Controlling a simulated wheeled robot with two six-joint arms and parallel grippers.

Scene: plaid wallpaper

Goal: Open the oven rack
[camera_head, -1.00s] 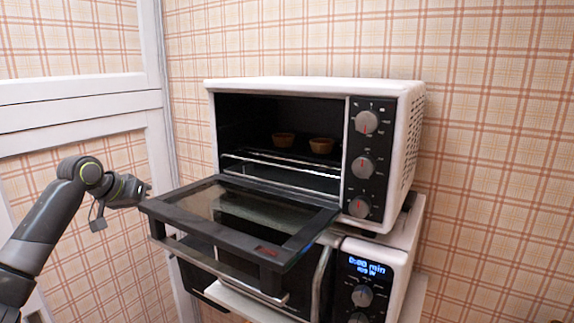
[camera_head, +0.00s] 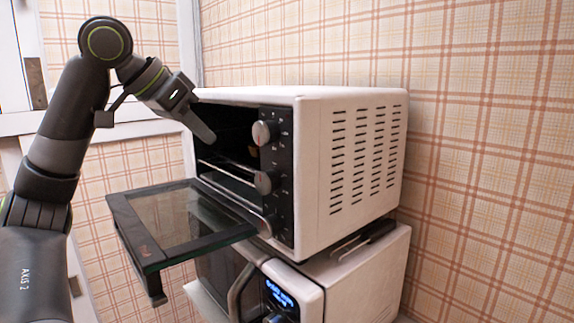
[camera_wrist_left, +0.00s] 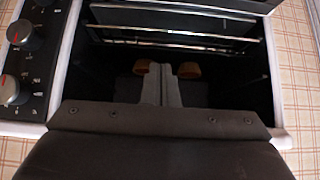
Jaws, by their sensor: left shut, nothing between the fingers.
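The white toaster oven (camera_head: 345,150) has its dark glass door (camera_head: 122,212) folded down open. The oven rack, with thin chrome bars (camera_head: 230,172), is inside the cavity; its bars also cross the upper part of the left wrist view (camera_wrist_left: 170,30). My left gripper (camera_head: 208,135) is at the oven's opening, above the lowered door. In the left wrist view its fingers (camera_wrist_left: 161,82) are together and empty, pointing into the cavity. The fingertips appear between two brown cups (camera_wrist_left: 189,71); I cannot tell whether they touch. My right gripper is not in view.
Knobs (camera_head: 266,182) line the oven's front beside the opening. A second appliance with a blue display (camera_head: 279,293) stands underneath. The plaid wall is behind, and a white frame (camera_head: 135,127) is at the left. The space in front of the open door looks clear.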

